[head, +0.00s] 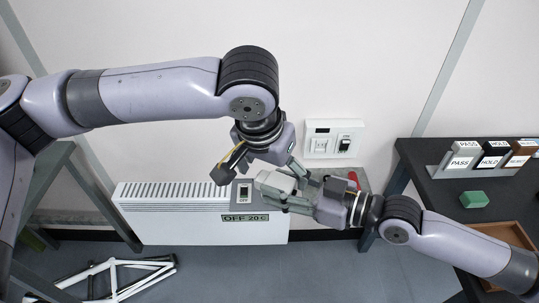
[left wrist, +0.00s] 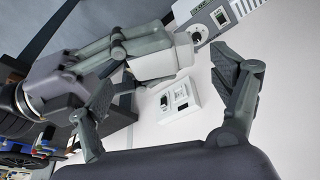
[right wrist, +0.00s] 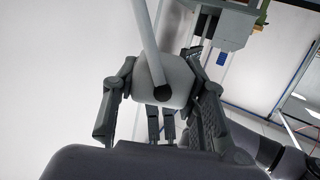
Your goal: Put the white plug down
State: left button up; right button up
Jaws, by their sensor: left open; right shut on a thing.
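The white plug (head: 274,183) is a pale, blocky body held in front of the heater's top right end. My right gripper (head: 290,190) is shut on it, with its fingers on either side. The plug also shows in the left wrist view (left wrist: 160,62) and, with a white cord rising from it, in the right wrist view (right wrist: 165,75). My left gripper (head: 266,168) is open and close beside the plug; in the left wrist view its spread fingers (left wrist: 165,105) have the plug and the right gripper beyond them. I cannot tell whether the left fingers touch it.
A white heater (head: 175,215) labelled OFF 20 C stands against the wall. A wall switch panel (head: 333,138) is above right. A dark table (head: 445,200) at right carries PASS and HOLD blocks, a green block (head: 474,199) and a wooden tray (head: 508,235). A white frame (head: 115,275) lies on the floor.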

aim_at(276, 180)
pick_arm(q)
jog(key=shift+x, duration=2.2)
jog(key=shift+d, duration=0.1)
jog(key=c, duration=1.1)
jog(key=shift+c, duration=0.4)
pick_arm(e)
jog(key=o, duration=1)
jog(key=shift+c, duration=0.2)
jog(key=o, duration=0.4)
